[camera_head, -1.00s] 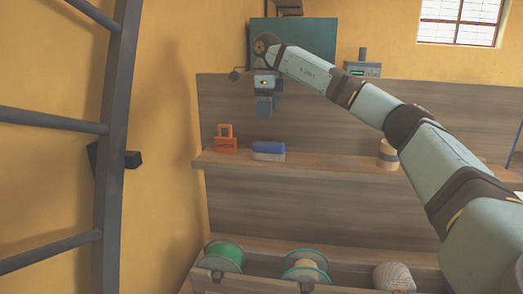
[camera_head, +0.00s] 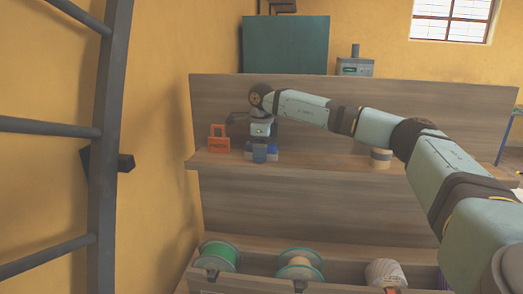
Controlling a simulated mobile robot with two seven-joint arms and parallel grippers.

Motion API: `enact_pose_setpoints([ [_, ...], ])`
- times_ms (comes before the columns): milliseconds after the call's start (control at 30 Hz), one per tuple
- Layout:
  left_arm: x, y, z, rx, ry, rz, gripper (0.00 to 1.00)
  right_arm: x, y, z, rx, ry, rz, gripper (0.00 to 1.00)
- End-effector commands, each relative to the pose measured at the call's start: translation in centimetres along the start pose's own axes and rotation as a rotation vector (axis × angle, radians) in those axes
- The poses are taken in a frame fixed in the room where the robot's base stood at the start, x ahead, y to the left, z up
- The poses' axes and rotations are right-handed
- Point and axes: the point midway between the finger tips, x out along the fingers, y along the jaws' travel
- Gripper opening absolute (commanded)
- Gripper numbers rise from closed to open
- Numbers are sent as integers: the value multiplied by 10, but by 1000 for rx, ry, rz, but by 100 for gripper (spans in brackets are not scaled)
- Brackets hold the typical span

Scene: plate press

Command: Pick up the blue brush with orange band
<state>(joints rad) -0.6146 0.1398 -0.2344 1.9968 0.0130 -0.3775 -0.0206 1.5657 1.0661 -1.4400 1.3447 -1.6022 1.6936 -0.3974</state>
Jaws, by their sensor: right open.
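A blue block-shaped thing with a paler grey lower part, likely the brush (camera_head: 272,152), lies on the wooden shelf, left of its middle. I cannot make out an orange band on it. My right gripper (camera_head: 259,156) points down right at it and covers its middle; blue shows on both sides of the fingers. The jaws are open. I cannot tell from this view whether the fingers are around it or in front of it. My left gripper is not in view.
An orange padlock-shaped thing (camera_head: 218,139) stands close left of the gripper on the shelf (camera_head: 325,164). A round tan container (camera_head: 381,158) stands further right. Spools, one green (camera_head: 219,255), sit in the bin below. A dark ladder (camera_head: 103,150) stands at left.

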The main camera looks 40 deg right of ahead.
Motion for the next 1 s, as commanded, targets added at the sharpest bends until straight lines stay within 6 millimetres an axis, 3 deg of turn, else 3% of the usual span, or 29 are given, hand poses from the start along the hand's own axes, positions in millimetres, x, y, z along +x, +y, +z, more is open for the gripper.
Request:
enact_pose_setpoints([
  [167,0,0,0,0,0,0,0,0,0,0,0,-1,0,74],
  [433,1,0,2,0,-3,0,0,0,0,0,0,-1,0,19],
  [767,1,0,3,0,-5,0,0,-3,0,0,0,-1,0,19],
  [1000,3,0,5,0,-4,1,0,-28,0,1,-1,-3,-1,19],
])
